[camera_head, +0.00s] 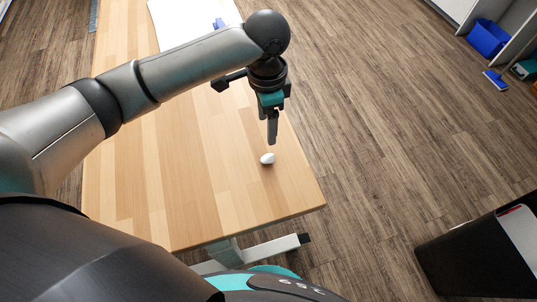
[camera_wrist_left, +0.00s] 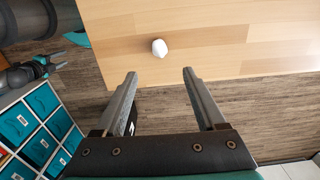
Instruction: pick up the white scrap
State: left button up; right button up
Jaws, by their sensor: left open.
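The white scrap (camera_head: 267,158) is a small rounded white lump on the wooden table (camera_head: 180,190), near its right edge in the head view. It also shows in the left wrist view (camera_wrist_left: 159,48), on the tabletop beyond the fingertips. My left gripper (camera_head: 272,140) points down just above and behind the scrap in the head view, apart from it. In the left wrist view its two fingers (camera_wrist_left: 159,74) are spread wide with nothing between them.
A white sheet (camera_head: 180,20) with a blue item (camera_head: 219,24) on it lies at the table's far end. The tabletop around the scrap is clear. A dark bin (camera_head: 480,258) stands on the floor at right. Shelves with teal boxes (camera_wrist_left: 42,100) show in the wrist view.

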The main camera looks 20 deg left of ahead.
pick_arm(q)
jog(key=b, duration=0.2)
send_over(266, 157)
notch_tip(266, 157, down, 8)
jog(key=shift+w+d, duration=0.1)
jog(key=shift+w, duration=0.05)
notch_tip(266, 157, down, 5)
jog(key=shift+f+b, duration=0.1)
jog(key=shift+b, duration=0.75)
jog(key=shift+a, duration=0.2)
grip_shut()
